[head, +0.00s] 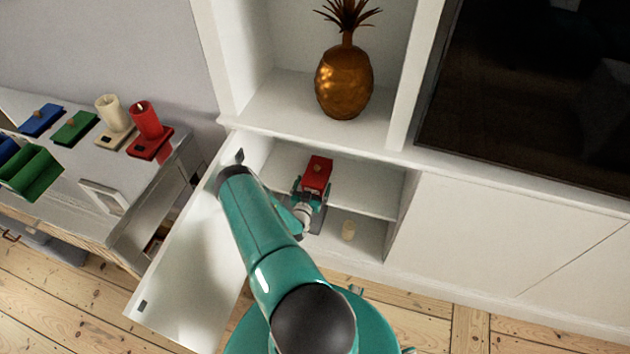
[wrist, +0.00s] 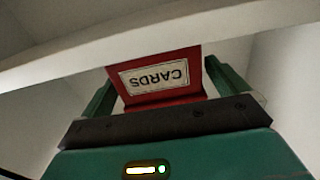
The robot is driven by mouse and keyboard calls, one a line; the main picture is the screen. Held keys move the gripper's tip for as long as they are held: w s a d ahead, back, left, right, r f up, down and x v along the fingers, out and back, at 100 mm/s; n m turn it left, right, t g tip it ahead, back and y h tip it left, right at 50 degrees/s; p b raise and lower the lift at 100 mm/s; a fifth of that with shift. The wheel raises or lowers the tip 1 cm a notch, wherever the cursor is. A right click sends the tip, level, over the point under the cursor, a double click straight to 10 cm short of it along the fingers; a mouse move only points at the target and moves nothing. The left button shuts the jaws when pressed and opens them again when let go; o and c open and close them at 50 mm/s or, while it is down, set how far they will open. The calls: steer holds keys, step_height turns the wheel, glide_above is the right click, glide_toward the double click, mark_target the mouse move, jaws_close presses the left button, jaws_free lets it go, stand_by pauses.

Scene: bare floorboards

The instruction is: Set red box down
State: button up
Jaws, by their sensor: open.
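The red box (head: 318,172) sits inside the open white cabinet, on or just above its inner shelf (head: 370,198); I cannot tell whether it touches. It has a small tan knob on top. In the wrist view the red box (wrist: 160,80) shows a label reading "CARDS", upside down. My gripper (head: 312,190) is at the near side of the box. Its green fingers stand on either side of the box in the wrist view (wrist: 160,90), and the jaws are open. The box's underside is hidden.
The cabinet door (head: 190,270) stands open on the left. A golden pineapple (head: 345,82) stands on the shelf above. At left, a side table (head: 65,190) holds candles and coloured boxes.

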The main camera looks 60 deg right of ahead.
steer(key=s+a, duration=0.1)
steer(key=a, duration=0.7)
steer(key=shift+s+a, duration=0.2)
steer(key=shift+a, duration=0.2)
